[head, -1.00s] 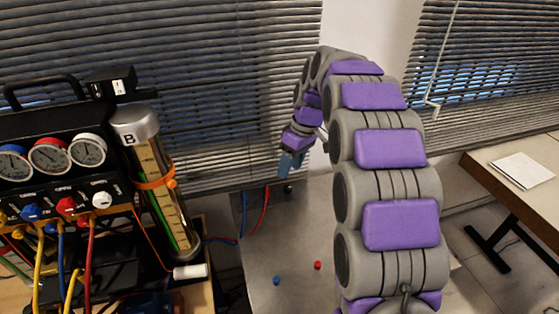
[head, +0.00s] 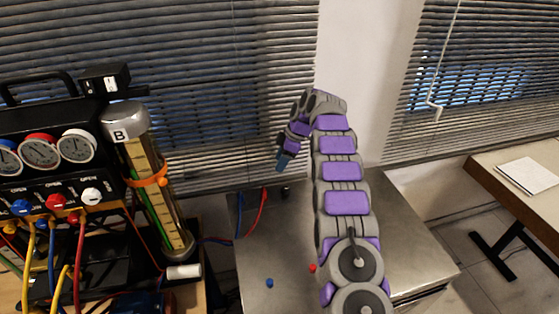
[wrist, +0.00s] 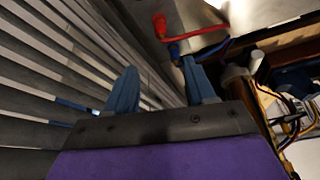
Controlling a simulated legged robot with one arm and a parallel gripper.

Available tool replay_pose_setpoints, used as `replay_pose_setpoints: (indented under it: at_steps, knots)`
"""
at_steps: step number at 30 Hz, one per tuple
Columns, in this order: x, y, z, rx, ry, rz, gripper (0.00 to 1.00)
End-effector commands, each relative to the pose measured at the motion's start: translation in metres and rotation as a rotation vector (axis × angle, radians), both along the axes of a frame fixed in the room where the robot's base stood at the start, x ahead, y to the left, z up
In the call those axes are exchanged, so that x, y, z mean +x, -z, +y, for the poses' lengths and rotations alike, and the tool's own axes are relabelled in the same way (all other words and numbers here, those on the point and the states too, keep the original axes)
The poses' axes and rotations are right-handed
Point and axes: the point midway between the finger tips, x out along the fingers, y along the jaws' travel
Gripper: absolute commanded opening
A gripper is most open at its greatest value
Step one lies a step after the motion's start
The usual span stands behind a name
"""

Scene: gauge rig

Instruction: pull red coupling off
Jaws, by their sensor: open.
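A red hose (head: 263,207) and a blue hose (head: 240,215) lie at the back left of the metal table. In the wrist view, the red hose (wrist: 205,38) ends in a red coupling (wrist: 160,25) at the top, with a blue hose end (wrist: 175,50) close below it. My gripper (head: 282,163) is up near the blinds, beyond the table's back edge in the head picture. In the wrist view my gripper (wrist: 162,86) has its blue fingers wide apart with nothing between them. The red coupling is beyond the fingertips, apart from them.
A gauge panel (head: 45,150) and a cylinder marked B (head: 150,180) stand at left. A red knob (head: 312,268) and a blue knob (head: 269,283) are on the metal table (head: 280,245). Blinds (head: 220,90) hang behind. A wooden table (head: 510,185) stands at right.

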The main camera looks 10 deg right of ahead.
Motion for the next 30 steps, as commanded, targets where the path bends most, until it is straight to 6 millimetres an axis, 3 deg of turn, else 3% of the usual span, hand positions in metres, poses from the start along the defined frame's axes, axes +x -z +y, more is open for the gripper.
replay_pose_setpoints:
  at_steps: [8, 30]
  knots:
    - [0.003, 0.022, 0.008, 0.001, -0.008, 0.000, 0.54]
    - [0.015, 0.141, 0.056, 0.001, -0.006, -0.001, 0.54]
